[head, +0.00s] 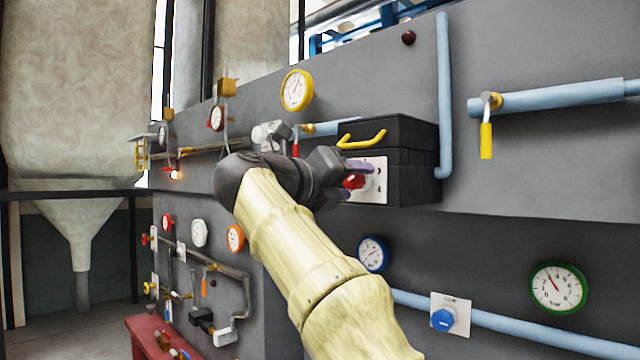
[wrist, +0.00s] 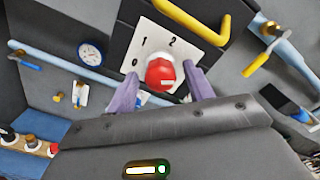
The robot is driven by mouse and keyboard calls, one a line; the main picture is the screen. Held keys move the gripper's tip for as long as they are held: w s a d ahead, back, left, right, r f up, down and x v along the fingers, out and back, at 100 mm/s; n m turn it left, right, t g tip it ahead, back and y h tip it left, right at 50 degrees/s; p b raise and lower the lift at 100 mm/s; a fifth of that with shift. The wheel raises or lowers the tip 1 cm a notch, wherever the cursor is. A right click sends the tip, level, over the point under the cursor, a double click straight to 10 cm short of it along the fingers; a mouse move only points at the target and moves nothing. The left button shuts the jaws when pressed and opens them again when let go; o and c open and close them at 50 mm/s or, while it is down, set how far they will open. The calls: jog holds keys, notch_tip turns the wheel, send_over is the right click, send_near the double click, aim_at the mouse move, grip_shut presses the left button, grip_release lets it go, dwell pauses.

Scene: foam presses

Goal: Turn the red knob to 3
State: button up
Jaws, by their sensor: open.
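The red knob (head: 354,182) sits on a white plate (head: 376,183) on the front of a black box (head: 412,160). The knob's exact setting is too small to read. My gripper (wrist: 159,73) is open, with its purple fingers on either side of the knob. I cannot tell whether they touch it. In the head view my gripper (head: 350,169) partly hides the plate.
A yellow handle (head: 362,140) juts from the box just above the knob. A blue knob (head: 443,319) on a white plate is lower right. Gauges, pale blue pipes and a yellow-handled valve (head: 486,140) are on the grey wall around.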

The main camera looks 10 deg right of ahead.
jog(key=v, duration=1.7)
jog(key=shift+b, duration=0.45)
